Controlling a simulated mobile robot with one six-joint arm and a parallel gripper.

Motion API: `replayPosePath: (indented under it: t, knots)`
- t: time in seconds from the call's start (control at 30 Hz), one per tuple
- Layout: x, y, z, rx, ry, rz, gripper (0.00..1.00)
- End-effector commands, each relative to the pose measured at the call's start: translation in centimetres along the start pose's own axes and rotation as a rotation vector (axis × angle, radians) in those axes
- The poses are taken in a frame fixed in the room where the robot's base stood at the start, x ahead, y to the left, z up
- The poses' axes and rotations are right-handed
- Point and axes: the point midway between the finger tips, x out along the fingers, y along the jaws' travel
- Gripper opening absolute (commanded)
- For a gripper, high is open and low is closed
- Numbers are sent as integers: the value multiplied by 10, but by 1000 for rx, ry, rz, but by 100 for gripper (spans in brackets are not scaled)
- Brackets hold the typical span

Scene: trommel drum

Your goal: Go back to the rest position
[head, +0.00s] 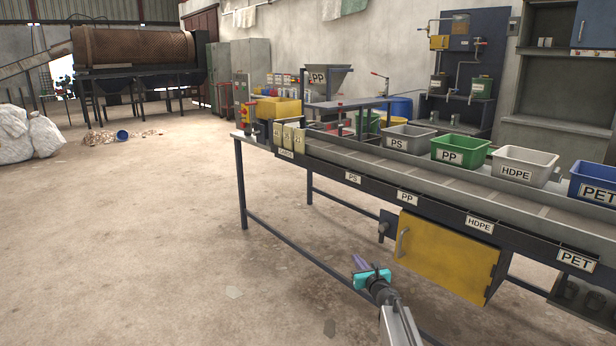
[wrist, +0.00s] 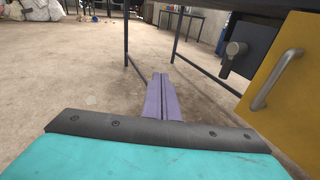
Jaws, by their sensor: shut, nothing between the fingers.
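My gripper (head: 360,263) shows in the lower middle of the head view, with purple fingers and a teal body. It is in the air over the concrete floor, in front of the sorting bench (head: 376,190) and left of its yellow cabinet door (head: 447,258). In the wrist view the two purple fingers (wrist: 157,100) lie side by side, shut, with nothing between them. The yellow door (wrist: 290,85) with its grey handle is at the right of the wrist view, apart from the fingers.
Bench legs and a low crossbar (head: 300,258) stand close by. Bins labelled PS (head: 408,138), PP (head: 460,151), HDPE (head: 524,166) and PET (head: 594,184) line the bench. The trommel drum (head: 133,47) and white sacks (head: 44,137) are far left. The floor at left is mostly clear.

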Motion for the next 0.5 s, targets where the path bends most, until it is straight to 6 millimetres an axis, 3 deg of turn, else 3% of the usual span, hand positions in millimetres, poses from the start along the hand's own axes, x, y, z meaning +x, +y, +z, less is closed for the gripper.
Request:
replayPosePath:
  t: [0.27,0.5]
  knots:
    - [-50,66,-75,-150,160,118,0]
    - [-115,129,-143,-396,295,308,0]
